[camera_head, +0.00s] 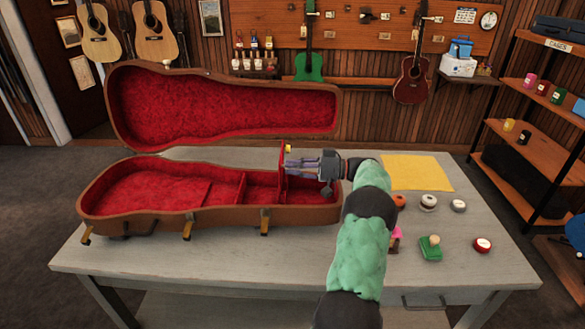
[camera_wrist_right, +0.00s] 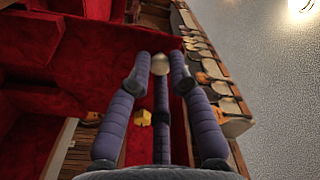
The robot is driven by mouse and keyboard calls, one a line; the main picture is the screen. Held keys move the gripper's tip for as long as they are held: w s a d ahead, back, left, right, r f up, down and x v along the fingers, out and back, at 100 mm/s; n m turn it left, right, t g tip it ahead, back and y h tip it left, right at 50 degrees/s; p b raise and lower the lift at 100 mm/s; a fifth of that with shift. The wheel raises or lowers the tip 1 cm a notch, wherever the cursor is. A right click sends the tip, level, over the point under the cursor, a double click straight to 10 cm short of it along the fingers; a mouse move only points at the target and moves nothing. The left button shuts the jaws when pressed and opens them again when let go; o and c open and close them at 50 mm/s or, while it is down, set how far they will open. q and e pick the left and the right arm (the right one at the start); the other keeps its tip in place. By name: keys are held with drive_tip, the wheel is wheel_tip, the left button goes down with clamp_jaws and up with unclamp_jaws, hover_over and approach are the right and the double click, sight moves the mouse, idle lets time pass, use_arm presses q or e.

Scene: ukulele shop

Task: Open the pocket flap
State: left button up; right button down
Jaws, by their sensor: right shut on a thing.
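The brown instrument case (camera_head: 180,217) lies open on the table, its red-lined lid (camera_head: 215,105) standing up at the back. At the right end of its inside, a red pocket flap (camera_head: 282,186) appears to stand raised, roughly upright. My right gripper (camera_head: 290,163) reaches in from the right, its fingertips at the flap's upper part. In the right wrist view, the purple fingers close around a small pale knob (camera_wrist_right: 160,65) against red lining. The fingers partly hide the flap, so its exact angle is hard to tell. My left gripper is not in view.
The grey table (camera_head: 300,262) carries a yellow cloth (camera_head: 417,172) at right. In front of it are several small round items, a green block with a knob (camera_head: 431,247) and a red-topped tin (camera_head: 482,245). Brass latches line the case's front edge. The table's front middle is clear.

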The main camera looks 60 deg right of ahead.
drive_tip(key=c, duration=1.1)
unclamp_jaws()
drive_tip(key=shift+c, duration=0.2)
drive_tip(key=v, duration=1.2)
